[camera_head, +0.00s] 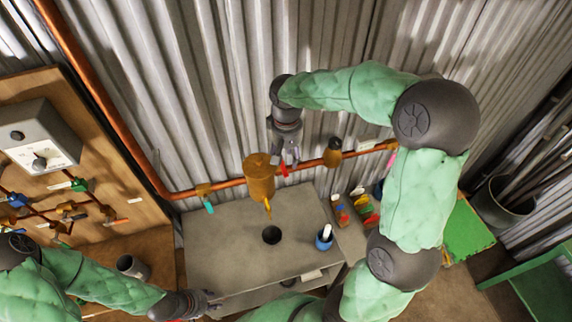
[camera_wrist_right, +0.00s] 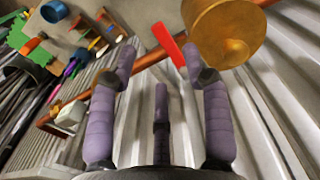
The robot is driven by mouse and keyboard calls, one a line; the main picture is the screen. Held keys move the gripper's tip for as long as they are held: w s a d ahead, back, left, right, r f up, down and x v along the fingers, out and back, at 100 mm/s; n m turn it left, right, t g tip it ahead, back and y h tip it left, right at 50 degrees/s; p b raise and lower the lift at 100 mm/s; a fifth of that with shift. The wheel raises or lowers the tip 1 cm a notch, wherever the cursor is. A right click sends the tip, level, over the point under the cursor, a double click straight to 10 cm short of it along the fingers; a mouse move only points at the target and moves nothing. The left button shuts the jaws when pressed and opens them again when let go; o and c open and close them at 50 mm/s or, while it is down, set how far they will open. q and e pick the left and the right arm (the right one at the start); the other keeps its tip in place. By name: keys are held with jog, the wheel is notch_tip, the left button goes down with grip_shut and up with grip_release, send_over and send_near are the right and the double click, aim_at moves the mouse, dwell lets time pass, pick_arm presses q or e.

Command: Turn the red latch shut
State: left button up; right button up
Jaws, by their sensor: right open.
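The red latch (camera_head: 284,170) is a short red lever on the copper pipe (camera_head: 235,183), just right of the brass cylinder (camera_head: 260,178). In the right wrist view the red latch (camera_wrist_right: 168,44) shows as a slanted bar beside the brass cylinder (camera_wrist_right: 222,32). My right gripper (camera_head: 288,157) is open and empty, right at the latch. In the wrist view its spread fingers (camera_wrist_right: 160,62) have the latch between their tips, nearer the right one; contact cannot be told. My left gripper (camera_head: 214,303) is low at the bench's front left, its jaws too small to judge.
A corrugated wall stands behind the pipe. A grey bench (camera_head: 215,240) below has a round hole (camera_head: 272,235) and a blue cup (camera_head: 324,238). A teal handle (camera_head: 209,207) hangs left on the pipe; a dark brass fitting (camera_head: 333,152) sits right of the latch.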

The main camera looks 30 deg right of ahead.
aim_at(286, 170)
jog(key=shift+w+f+p, duration=0.15)
jog(key=shift+f+p, duration=0.15)
jog(key=shift+f, duration=2.45)
jog(key=shift+c, duration=0.3)
grip_shut()
